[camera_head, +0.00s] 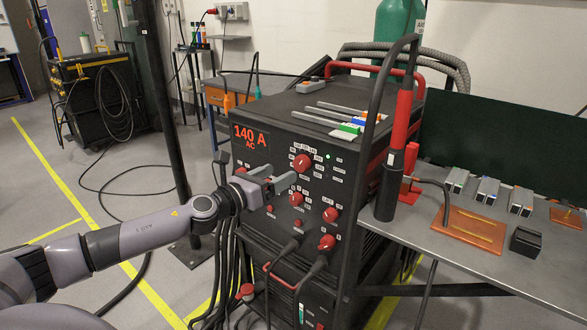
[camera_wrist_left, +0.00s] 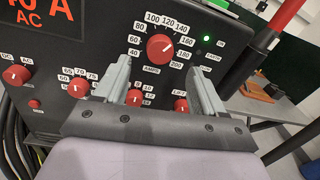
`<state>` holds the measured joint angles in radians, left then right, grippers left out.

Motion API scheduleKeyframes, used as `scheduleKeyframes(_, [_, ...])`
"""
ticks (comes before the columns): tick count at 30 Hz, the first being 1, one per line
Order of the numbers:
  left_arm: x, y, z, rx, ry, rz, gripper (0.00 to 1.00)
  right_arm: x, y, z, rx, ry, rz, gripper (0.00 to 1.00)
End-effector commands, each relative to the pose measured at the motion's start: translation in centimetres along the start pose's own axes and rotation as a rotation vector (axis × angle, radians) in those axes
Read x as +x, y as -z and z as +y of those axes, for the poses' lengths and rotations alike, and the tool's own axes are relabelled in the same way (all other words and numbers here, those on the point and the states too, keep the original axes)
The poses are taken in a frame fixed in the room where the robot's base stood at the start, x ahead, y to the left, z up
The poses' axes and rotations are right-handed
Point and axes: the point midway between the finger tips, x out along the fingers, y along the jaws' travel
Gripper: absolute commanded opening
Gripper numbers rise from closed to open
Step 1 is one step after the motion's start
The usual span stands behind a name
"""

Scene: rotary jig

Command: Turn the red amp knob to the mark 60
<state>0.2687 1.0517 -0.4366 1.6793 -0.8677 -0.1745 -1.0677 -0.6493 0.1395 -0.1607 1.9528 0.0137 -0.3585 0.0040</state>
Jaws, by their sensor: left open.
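The red amp knob (camera_head: 301,162) is on the black front panel of the welding machine (camera_head: 350,120). In the left wrist view the amp knob (camera_wrist_left: 160,47) sits inside a ring of white number marks from 40 to 200. Its white pointer line aims to the upper right, near the 140 mark. The mark 60 (camera_wrist_left: 133,40) is to the knob's left. The red display (camera_head: 250,136) reads 140 A AC. My left gripper (camera_head: 281,177) is open and empty in front of the panel, its fingers below the knob and apart from it. My right gripper is out of view.
Other red knobs (camera_wrist_left: 76,88) line the panel below the amp knob. Cable plugs (camera_head: 318,262) stick out lower down. A grey side table (camera_head: 450,238) stands to the right, with a torch (camera_head: 400,130) at its near edge. A green light (camera_wrist_left: 207,38) glows beside the dial.

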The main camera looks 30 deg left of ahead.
Motion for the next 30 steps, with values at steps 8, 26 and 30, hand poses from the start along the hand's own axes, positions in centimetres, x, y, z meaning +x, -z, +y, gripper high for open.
scheduleKeyframes(8, [3.1,-0.2,-0.1,-0.008,-0.001,-0.003,0.7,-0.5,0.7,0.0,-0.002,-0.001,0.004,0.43])
scheduleKeyframes(26, [6.5,0.1,-0.1,-0.008,0.001,0.001,0.7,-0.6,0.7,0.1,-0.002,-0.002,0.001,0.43])
scheduleKeyframes(30, [6.4,0.1,-0.1,-0.008,0.0,0.001,0.63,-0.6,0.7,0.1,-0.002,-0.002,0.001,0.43])
